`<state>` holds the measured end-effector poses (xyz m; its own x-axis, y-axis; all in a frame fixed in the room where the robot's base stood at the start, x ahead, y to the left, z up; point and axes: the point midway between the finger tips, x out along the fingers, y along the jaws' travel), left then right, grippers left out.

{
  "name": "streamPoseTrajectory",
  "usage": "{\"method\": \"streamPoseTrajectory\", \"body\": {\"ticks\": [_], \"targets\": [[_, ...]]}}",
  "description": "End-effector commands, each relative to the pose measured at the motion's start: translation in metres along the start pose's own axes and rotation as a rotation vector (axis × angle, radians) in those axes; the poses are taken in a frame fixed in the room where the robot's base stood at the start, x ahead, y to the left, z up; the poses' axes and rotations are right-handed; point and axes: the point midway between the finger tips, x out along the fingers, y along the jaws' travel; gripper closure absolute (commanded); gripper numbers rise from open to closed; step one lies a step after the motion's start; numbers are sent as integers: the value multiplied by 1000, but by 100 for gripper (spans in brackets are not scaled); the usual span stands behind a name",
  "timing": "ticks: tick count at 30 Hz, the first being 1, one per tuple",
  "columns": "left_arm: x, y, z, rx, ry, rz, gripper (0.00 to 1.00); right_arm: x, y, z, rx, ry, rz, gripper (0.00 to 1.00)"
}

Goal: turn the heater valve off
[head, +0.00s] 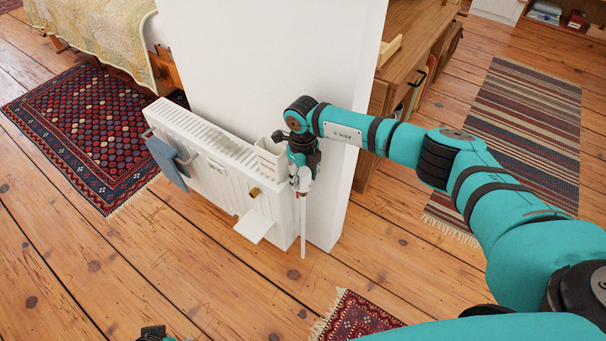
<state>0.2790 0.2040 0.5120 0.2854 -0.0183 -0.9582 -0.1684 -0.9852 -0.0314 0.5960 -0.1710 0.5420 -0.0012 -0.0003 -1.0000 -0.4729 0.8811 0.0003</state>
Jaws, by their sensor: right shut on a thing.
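The white heater (215,165) stands against the end of a white wall. At its right end a white heater valve (301,180) with a small red mark sits on top of a thin white pipe (303,235) that runs down to the floor. My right gripper (302,168) reaches down from above and is shut on the valve head, covering its upper part. How far the valve is turned cannot be told. A small dark part of my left gripper (155,332) shows at the bottom edge; its fingers are not visible.
A blue-grey cloth (168,162) hangs on a rail at the heater's left. A white holder (270,156) stands by my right gripper. A brass knob (255,192) and a white flap (255,226) stick out in front. A wooden cabinet (412,45) stands behind the wall.

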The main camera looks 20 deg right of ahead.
Motion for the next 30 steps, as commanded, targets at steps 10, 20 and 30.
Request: {"method": "streamPoseTrajectory", "body": {"ticks": [10,20,30], "targets": [[1,0,0,0,-1,0,60,-2,-2,1,7,-4,-2,89],[0,0,0,0,1,0,60,-1,-1,0,4,-2,-1,47],[0,0,0,0,1,1,60,-43,-1,1,3,-6,-2,47]]}}
